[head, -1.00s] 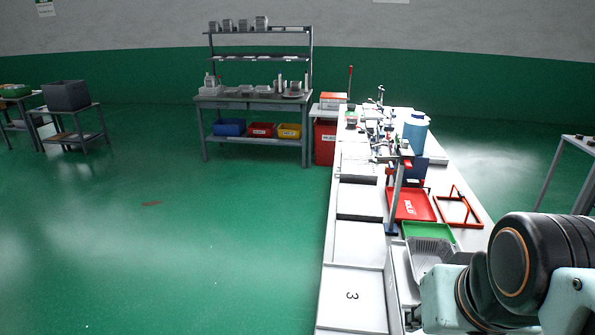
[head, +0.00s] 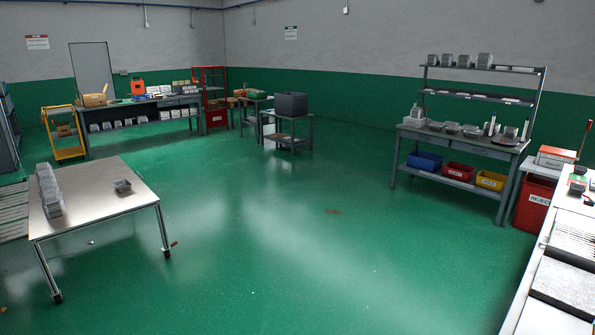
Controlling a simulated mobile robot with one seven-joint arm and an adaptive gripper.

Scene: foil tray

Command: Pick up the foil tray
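A row of nested, clear-grey trays (head: 49,190) lies along the left side of the same table. More foil trays (head: 451,128) stand on the grey shelf bench at the right, with stacks (head: 463,61) on its top shelf. I cannot tell which tray the task means. My gripper and arm are out of view.
Open green floor (head: 290,240) lies between the steel table and the white bench (head: 565,285) at the right edge. A grey bin (head: 291,105) stands on a small table at the back. A yellow cart (head: 63,135) and a long workbench (head: 140,108) are at the back left.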

